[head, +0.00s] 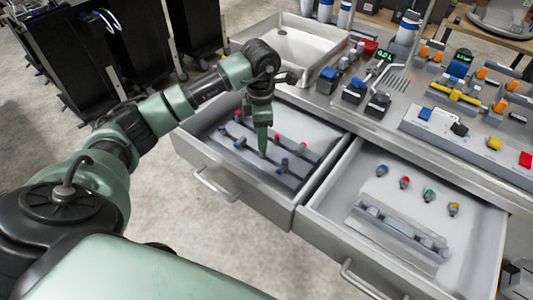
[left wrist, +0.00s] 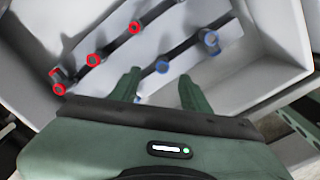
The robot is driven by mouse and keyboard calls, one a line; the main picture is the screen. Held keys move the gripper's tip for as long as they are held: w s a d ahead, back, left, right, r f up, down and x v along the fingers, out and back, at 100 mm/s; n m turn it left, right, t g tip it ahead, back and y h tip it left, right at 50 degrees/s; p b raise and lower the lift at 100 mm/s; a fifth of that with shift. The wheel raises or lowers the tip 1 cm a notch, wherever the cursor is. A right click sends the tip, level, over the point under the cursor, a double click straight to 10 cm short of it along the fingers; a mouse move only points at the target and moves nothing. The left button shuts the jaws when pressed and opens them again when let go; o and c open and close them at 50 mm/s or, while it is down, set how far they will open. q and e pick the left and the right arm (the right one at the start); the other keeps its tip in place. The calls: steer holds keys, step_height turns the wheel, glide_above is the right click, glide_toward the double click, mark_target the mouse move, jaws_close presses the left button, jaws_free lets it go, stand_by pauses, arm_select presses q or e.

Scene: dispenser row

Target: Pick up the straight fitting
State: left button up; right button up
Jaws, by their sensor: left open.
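The left open drawer (head: 222,150) holds several small dark fittings, some with red ends and some with blue ends. A red-ended fitting (left wrist: 93,60) and a blue-ended fitting (left wrist: 162,67) show in the left wrist view. I cannot tell for sure which one is the straight fitting. My right gripper is out of view.
The right open drawer (head: 325,220) holds several small coloured parts and a grey rack (head: 400,232). A sink (head: 300,45) lies behind the left drawer. The counter behind carries dispensers and a green-lit display (head: 384,56). Drawer walls surround my left gripper.

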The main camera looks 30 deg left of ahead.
mark_target(263, 154)
arm_select(q)
step_height(263, 154, down, 2)
steer(key=shift+s+d+b, duration=0.15)
steer(key=shift+b, duration=0.25)
steer(key=shift+f+b, duration=0.35)
steer(key=shift+f, duration=0.3)
step_height(263, 154, down, 3)
steer(key=shift+d+f+b, duration=0.1)
steer(key=shift+f+b, duration=0.05)
steer(key=shift+b, duration=0.95)
jaws_close()
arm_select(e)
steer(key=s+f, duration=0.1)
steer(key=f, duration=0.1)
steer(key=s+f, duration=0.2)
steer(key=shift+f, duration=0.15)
